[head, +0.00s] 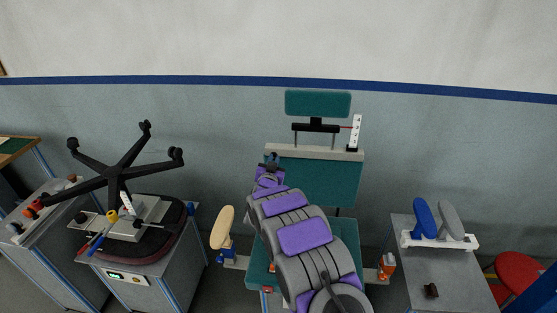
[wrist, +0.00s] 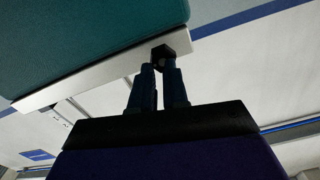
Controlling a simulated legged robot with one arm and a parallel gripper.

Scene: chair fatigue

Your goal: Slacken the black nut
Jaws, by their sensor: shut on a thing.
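The black nut (wrist: 176,42) sits at the edge of a pale bar (wrist: 95,78) below a teal panel in the wrist view. My gripper (wrist: 160,66) has its two dark fingers shut on the nut, close to the bar's edge. In the head view my gripper (head: 271,158) is at the left end of the pale bar on the teal chair back (head: 320,180). The nut is too small to make out there.
A teal headrest (head: 318,103) stands above the bar, with a white perforated strip (head: 355,131) to its right. A bench (head: 440,275) at right holds blue and grey pads. An upturned wheeled base (head: 118,170) stands on the left bench.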

